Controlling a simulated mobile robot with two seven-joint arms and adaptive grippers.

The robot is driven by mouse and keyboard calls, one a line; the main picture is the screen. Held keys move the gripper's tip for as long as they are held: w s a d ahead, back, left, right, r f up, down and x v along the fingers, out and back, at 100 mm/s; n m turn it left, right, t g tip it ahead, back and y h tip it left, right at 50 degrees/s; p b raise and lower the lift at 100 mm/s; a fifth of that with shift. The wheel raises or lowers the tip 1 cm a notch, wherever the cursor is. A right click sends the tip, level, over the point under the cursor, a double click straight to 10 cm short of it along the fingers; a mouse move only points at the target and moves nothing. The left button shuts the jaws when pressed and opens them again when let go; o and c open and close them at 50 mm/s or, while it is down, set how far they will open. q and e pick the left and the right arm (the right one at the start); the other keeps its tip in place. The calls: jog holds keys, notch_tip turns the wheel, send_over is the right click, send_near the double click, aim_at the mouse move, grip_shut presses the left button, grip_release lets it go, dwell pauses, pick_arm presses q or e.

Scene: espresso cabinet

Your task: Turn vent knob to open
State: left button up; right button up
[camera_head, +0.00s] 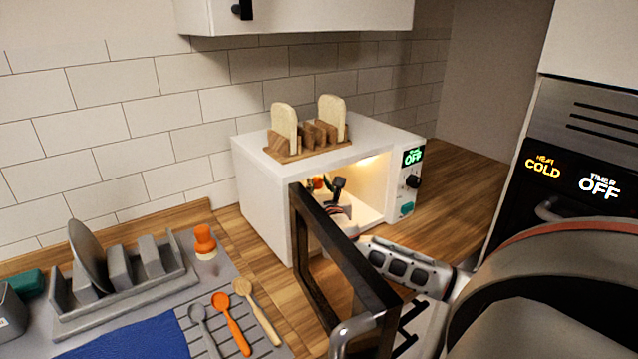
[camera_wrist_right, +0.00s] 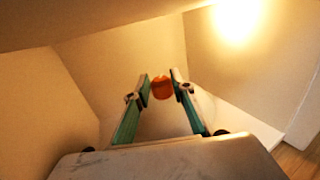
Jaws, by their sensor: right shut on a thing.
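A small round orange-red knob (camera_wrist_right: 162,88) is at the inner back of the open white microwave (camera_head: 262,190). It also shows small in the head view (camera_head: 318,183), partly covered by my fingers. My right gripper (camera_wrist_right: 160,84) reaches through the doorway into the lit cavity. Its two fingers are closed around the knob, one on each side. In the head view the right gripper (camera_head: 324,184) is small and partly hidden behind the door frame. I cannot tell how far the knob is turned. My left gripper is not in view.
The dark-framed microwave door (camera_head: 310,245) stands open beside my right arm. A toast rack (camera_head: 305,145) with bread sits on top. A control panel (camera_head: 409,182) reads OFF. A dish rack (camera_head: 125,285) and several utensils (camera_head: 230,322) lie left on the counter.

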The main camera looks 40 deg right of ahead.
jog(key=o, duration=1.1)
jog(key=shift+d, duration=0.1)
